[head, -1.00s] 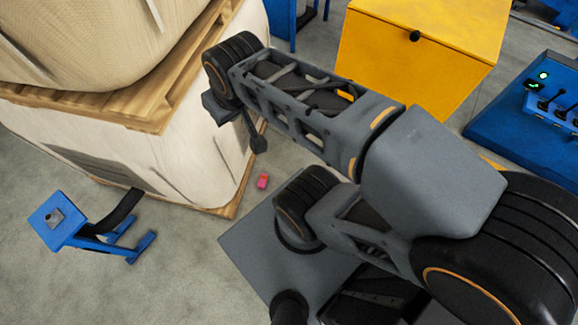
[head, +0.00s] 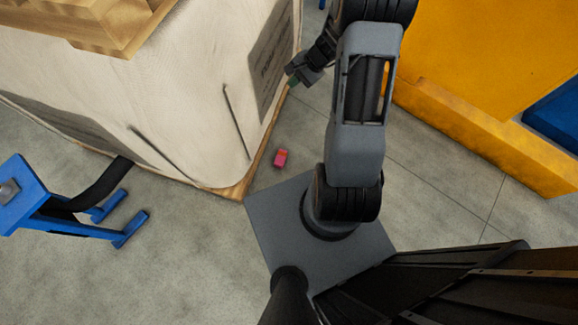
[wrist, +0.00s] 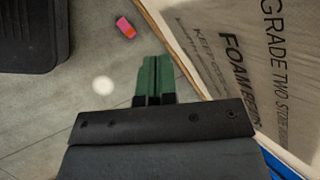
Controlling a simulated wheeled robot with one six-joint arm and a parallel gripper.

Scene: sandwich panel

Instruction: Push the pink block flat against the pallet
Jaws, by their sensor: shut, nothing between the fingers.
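A small pink block (head: 281,157) with an orange-red part lies on the grey floor, a short way from the wooden pallet (head: 236,189) under the white wrapped stack. It also shows in the wrist view (wrist: 126,27), at the upper left, with a strip of floor between it and the pallet edge (wrist: 158,27). My gripper (head: 292,80) is above the floor beside the stack, farther back than the block. In the wrist view its green fingers (wrist: 155,62) are together and empty, apart from the block. Most of the pallet is hidden under the stack.
The wrapped stack (head: 180,90) rises left of the block. A yellow cabinet (head: 480,70) stands at the right. A blue stand (head: 60,210) is at the left. Bare floor (head: 200,260) lies in front, and my base is close to the block.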

